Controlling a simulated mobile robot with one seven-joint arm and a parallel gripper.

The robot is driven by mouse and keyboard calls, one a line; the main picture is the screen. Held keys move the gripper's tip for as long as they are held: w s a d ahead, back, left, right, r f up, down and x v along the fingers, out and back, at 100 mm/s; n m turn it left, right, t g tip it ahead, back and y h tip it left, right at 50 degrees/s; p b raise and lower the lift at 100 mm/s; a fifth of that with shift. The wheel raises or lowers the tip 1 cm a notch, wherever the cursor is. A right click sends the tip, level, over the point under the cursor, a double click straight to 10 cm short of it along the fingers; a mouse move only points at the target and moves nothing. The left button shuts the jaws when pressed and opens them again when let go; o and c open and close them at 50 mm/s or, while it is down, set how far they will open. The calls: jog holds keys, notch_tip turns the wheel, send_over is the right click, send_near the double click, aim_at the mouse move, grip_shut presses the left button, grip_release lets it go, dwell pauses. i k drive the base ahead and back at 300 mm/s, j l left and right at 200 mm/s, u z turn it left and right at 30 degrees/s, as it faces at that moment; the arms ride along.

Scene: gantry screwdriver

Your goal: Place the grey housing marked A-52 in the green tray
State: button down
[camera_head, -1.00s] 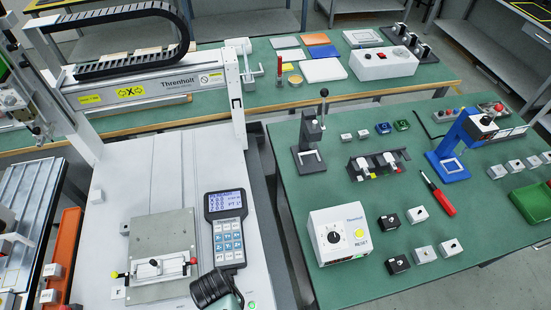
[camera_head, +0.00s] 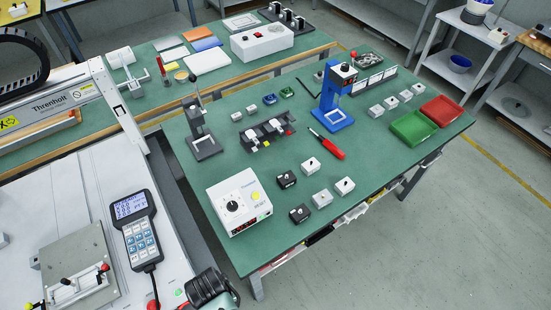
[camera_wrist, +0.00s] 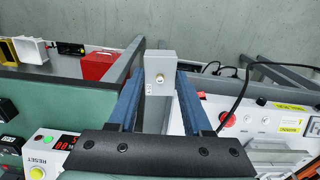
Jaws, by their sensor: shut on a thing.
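My gripper (camera_wrist: 160,72) is shut on a grey box-shaped housing (camera_wrist: 160,62) with a small round metal fitting on its face. A small mark beside the fitting is too small to read, so I cannot confirm A-52. In the wrist view the housing is between the two dark blue fingers, above the scene below. The green tray (camera_head: 414,142) lies on the right part of the green-topped table in the head view, and looks empty.
A red tray (camera_head: 442,110) adjoins the green one. Light housings (camera_head: 310,165) and black ones (camera_head: 300,213) stand on the green-topped table (camera_head: 370,165). The blue stand (camera_head: 336,95), white control box (camera_head: 238,205) and red-handled tool (camera_head: 328,146) are obstacles. The handheld pendant (camera_head: 136,230) lies at left.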

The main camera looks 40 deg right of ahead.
aim_at(412, 130)
jog(key=z, duration=1.45)
jog(key=i+l+z, duration=0.2)
jog(key=i+l, duration=0.2)
jog(key=i+l+z, duration=0.2)
jog(key=i+l, duration=0.15)
jog(key=i, duration=0.2)
